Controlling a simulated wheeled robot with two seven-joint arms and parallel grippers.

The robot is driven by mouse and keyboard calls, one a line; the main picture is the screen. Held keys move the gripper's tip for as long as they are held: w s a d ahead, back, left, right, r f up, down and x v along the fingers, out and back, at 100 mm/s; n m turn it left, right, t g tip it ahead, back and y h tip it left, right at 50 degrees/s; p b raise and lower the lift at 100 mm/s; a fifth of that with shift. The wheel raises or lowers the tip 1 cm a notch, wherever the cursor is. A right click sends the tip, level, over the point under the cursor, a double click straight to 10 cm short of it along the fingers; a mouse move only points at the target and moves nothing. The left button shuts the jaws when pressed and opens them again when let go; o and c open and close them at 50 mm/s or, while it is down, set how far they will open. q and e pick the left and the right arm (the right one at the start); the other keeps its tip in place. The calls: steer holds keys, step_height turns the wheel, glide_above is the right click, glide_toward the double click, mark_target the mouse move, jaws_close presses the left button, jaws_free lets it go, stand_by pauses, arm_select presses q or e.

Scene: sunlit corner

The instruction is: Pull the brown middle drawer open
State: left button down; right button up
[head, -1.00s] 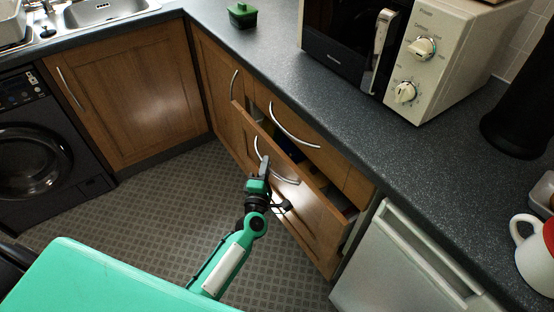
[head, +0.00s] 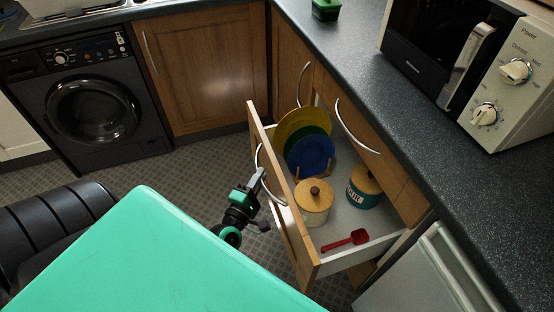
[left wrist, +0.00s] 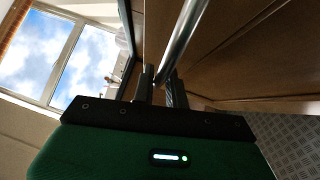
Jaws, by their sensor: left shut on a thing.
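The brown middle drawer (head: 296,238) stands well out from its cabinet in the head view, its inside showing. Its curved metal handle (head: 259,157) is on the front face. My left gripper (head: 258,178) is at this handle, shut on it. In the left wrist view, the handle (left wrist: 184,38) runs as a bright bar down between the two fingers of the gripper (left wrist: 161,88). My right gripper is not in view.
The drawer holds yellow, green and blue plates (head: 311,154), a cream lidded jar (head: 313,207), a teal lidded jar (head: 362,190) and a red scoop (head: 346,240). A microwave (head: 440,60) stands on the worktop (head: 400,135). A washing machine (head: 95,105) is left; bare floor (head: 200,160) lies between.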

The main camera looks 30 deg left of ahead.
arm_select(q)
steer(key=s+a, duration=0.5)
steer(key=s, duration=0.2)
steer(key=shift+s+a, duration=0.3)
steer(key=shift+a, duration=0.1)
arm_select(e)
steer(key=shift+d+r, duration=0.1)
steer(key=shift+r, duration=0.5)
arm_select(q)
steer(key=c, duration=1.4)
jaws_free()
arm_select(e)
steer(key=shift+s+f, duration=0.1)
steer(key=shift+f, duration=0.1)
arm_select(q)
steer(key=shift+s, duration=0.1)
